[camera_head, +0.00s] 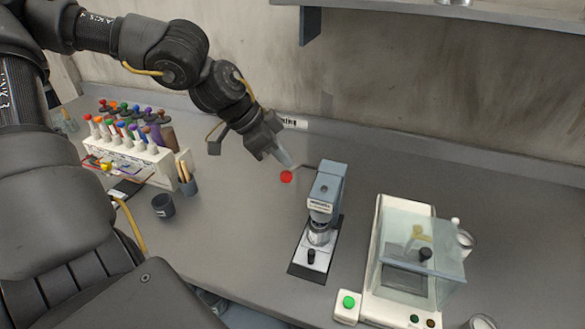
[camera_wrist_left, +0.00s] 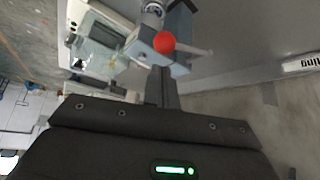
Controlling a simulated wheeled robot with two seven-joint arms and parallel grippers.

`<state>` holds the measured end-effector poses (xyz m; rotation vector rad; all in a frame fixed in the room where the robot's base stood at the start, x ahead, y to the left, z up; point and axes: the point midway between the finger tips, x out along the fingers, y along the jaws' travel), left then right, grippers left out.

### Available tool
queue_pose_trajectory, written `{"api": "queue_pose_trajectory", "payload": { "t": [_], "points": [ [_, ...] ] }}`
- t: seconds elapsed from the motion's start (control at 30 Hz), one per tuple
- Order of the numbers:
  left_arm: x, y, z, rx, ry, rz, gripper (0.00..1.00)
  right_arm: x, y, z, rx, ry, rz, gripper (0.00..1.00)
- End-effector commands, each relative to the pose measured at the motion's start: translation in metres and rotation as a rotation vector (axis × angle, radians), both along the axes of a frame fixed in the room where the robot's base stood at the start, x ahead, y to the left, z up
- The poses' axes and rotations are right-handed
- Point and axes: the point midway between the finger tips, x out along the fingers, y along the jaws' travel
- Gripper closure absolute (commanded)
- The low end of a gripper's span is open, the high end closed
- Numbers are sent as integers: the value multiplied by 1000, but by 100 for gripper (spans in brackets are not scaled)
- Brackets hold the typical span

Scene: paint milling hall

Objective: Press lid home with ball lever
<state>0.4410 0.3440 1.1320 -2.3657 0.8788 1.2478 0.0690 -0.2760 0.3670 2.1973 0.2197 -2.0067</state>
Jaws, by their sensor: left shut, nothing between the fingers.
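The bench press (camera_head: 328,190) is a blue-grey upright unit on a dark base, with a small metal cylinder (camera_head: 319,233) under its head. A thin lever runs from the press to the left and ends in a red ball (camera_head: 286,176). My left gripper (camera_head: 284,160) is shut and empty, its fingertips just above the ball in the head view; I cannot tell whether they touch it. In the left wrist view the red ball (camera_wrist_left: 164,43) lies just beyond the shut fingers (camera_wrist_left: 162,85). A separate lid cannot be made out. My right gripper is not in view.
A glass-sided balance (camera_head: 385,285) with a green button stands right of the press. A white rack (camera_head: 135,155) of colour-topped vials and a dark cup (camera_head: 163,205) are at the left. The bench between cup and press is clear. A wall shelf (camera_head: 440,12) hangs above.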

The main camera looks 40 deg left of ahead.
Motion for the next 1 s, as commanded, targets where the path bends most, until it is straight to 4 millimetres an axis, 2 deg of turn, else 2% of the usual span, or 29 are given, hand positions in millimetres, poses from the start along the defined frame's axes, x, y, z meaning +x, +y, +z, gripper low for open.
{"api": "queue_pose_trajectory", "payload": {
  "t": [0.53,1.0],
  "points": [
    [0,0,-2,0,0,0,100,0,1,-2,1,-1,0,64],
    [0,0,-20,0,0,0,100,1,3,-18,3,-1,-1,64]
  ]
}}
